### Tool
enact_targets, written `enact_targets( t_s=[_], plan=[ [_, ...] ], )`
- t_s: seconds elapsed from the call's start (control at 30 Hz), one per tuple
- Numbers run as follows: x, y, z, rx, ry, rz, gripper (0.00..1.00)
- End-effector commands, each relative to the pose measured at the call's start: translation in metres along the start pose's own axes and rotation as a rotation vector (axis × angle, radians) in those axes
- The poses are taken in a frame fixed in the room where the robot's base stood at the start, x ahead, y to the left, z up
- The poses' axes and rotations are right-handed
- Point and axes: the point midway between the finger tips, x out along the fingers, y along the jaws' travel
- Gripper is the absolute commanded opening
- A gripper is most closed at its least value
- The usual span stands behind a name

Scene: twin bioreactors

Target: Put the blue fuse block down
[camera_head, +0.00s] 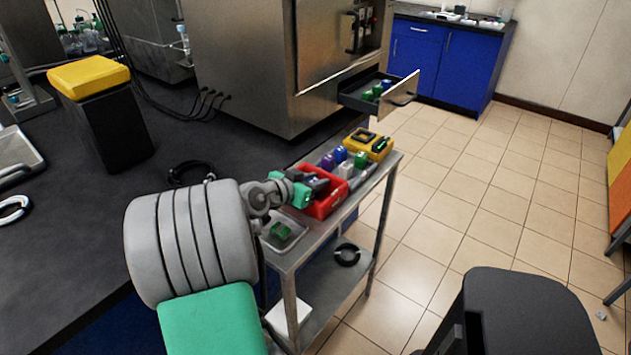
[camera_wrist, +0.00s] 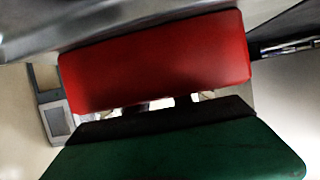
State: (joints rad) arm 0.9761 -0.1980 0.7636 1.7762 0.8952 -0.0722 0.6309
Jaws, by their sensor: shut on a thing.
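In the head view my gripper (camera_head: 314,183) reaches over a red bin (camera_head: 327,206) on the metal cart. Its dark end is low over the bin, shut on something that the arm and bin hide. I cannot make out the held thing's colour or whether it touches the bin. A small blue block (camera_head: 340,154) stands on the cart just behind the bin, apart from the gripper. In the wrist view a red panel (camera_wrist: 155,60) and a green surface (camera_wrist: 180,155) with a dark edge fill the middle; the held thing is not clear there.
Purple and white blocks stand beside the blue one. A yellow device (camera_head: 379,148) lies at the cart's far end, and a clear tray (camera_head: 268,243) with a green block at its near end. An open drawer (camera_head: 398,90) holds green and blue pieces.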

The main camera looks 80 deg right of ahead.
Motion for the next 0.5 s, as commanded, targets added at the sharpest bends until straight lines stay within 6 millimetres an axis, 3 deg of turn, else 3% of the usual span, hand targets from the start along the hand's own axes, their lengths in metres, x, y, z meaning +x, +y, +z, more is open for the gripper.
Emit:
enact_targets(
  t_s=[0.1, 0.13, 0.4, 0.5],
  plan=[
    [0.0016, -0.0001, 0.0038, 0.000, 0.000, 0.000, 0.00],
    [0.0015, 0.0000, 0.0035, 0.000, 0.000, 0.000, 0.28],
    [0.0010, -0.0001, 0.0022, -0.001, -0.001, 0.000, 0.48],
    [0.0010, -0.0001, 0.0022, -0.001, -0.001, 0.000, 0.48]
  ],
)
